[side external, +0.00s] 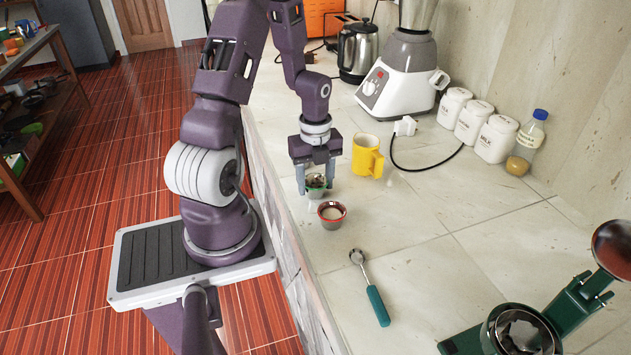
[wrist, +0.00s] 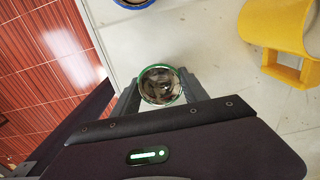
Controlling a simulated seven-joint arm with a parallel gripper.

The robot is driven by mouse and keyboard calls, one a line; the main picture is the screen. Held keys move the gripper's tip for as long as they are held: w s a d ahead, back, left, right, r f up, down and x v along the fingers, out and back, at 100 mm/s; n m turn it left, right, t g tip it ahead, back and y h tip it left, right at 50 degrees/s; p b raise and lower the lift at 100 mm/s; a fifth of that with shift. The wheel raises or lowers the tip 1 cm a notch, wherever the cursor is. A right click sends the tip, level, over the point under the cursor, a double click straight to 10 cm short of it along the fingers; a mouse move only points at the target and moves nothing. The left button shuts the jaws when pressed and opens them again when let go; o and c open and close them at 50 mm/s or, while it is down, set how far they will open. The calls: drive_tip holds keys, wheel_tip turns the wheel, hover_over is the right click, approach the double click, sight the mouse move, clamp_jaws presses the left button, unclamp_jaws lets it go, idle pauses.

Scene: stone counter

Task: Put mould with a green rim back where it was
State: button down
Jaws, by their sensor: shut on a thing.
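The mould with a green rim (side external: 316,188) is a small metal cup with something dark inside. It is upright between the fingers of my gripper (side external: 316,181), at the left part of the counter in the side view. In the wrist view the mould (wrist: 160,86) sits between the two fingertips (wrist: 160,90), which are shut on its sides. It is at or just above the counter; I cannot tell whether it touches. A red-rimmed mould (side external: 332,214) with pale contents stands just in front of it.
A blue-rimmed thing (wrist: 133,3) shows at the top of the wrist view. A yellow mug (side external: 367,158) stands behind right of my gripper. A teal-handled spoon (side external: 372,290) lies in front. A green device (side external: 525,330) is at front right. The counter's middle is clear.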

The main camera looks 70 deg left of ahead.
drive_tip(key=c, duration=0.6)
unclamp_jaws()
drive_tip(key=shift+f, duration=0.1)
wheel_tip(320, 180, up, 12)
drive_tip(key=d+r+n+t+y, duration=0.2)
drive_tip(key=d+r+n, duration=0.65)
drive_tip(key=d, duration=0.35)
drive_tip(key=s+d+r+n+t+h, duration=0.2)
drive_tip(key=s+d+r+n+t, duration=0.1)
drive_tip(key=s+d+r+n, duration=0.2)
drive_tip(key=s+d+n, duration=0.2)
drive_tip(key=d+n, duration=0.2)
drive_tip(key=shift+s+d+r+t, duration=0.2)
drive_tip(key=shift+s+d+t, duration=0.1)
drive_tip(key=shift+s+d, duration=0.1)
drive_tip(key=shift+n, duration=0.25)
